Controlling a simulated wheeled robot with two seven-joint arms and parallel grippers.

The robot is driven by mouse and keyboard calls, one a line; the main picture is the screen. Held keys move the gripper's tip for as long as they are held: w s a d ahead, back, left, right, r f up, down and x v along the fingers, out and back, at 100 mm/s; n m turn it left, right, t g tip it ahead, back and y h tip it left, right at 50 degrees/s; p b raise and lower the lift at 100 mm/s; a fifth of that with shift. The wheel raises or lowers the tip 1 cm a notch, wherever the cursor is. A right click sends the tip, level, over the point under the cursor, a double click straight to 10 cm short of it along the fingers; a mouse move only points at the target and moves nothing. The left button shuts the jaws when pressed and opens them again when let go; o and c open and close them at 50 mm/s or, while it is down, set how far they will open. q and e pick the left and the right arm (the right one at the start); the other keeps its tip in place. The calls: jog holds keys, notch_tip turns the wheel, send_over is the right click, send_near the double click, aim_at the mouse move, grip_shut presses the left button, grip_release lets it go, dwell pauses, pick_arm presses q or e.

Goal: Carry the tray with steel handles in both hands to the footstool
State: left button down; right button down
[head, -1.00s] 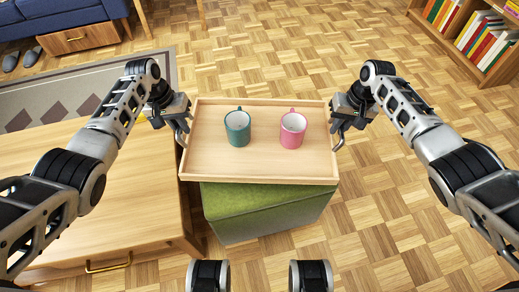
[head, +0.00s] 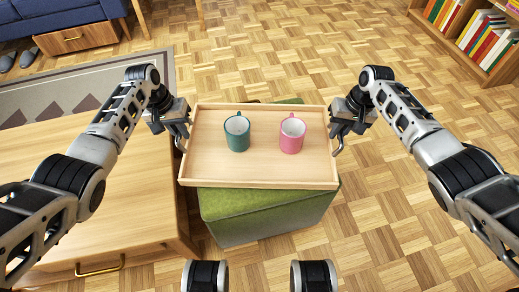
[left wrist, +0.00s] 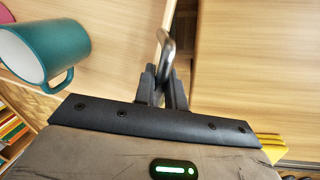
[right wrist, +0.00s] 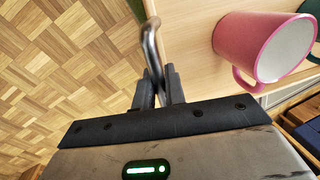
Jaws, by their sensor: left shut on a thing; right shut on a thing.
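The wooden tray (head: 260,172) with steel handles is level between my arms in the head view. A teal mug (head: 237,133) and a pink mug (head: 291,135) stand upright on it. My left gripper (head: 181,132) is shut on the left steel handle (left wrist: 165,47). My right gripper (head: 339,132) is shut on the right steel handle (right wrist: 151,47). The green footstool (head: 265,217) is under the tray, which covers most of its top. I cannot tell whether the tray touches it.
A wooden table (head: 110,205) with a drawer is close on the left. A bookshelf (head: 475,40) stands at the far right and a blue sofa (head: 60,15) at the far left. The parquet floor is clear on the right and behind the footstool.

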pick_arm(q)
jog(key=shift+a+f, duration=0.1)
jog(key=shift+f, duration=0.35)
pick_arm(e)
jog(key=shift+f, duration=0.45)
pick_arm(q)
jog(key=c, duration=1.5)
grip_release()
jog(key=shift+r, duration=0.15)
pick_arm(e)
jog(key=c, duration=1.5)
grip_release()
jog(key=shift+r, duration=0.15)
pick_arm(q)
jog(key=shift+o, duration=0.2)
pick_arm(e)
jog(key=shift+o, duration=0.2)
pick_arm(q)
jog(key=shift+r, duration=0.15)
pick_arm(e)
jog(key=shift+r, duration=0.3)
pick_arm(q)
notch_tip(320, 180, up, 12)
jog(key=a, duration=0.2)
jog(key=shift+f, duration=0.25)
pick_arm(e)
notch_tip(320, 180, up, 11)
jog(key=d, duration=0.2)
jog(key=shift+d+r, duration=0.15)
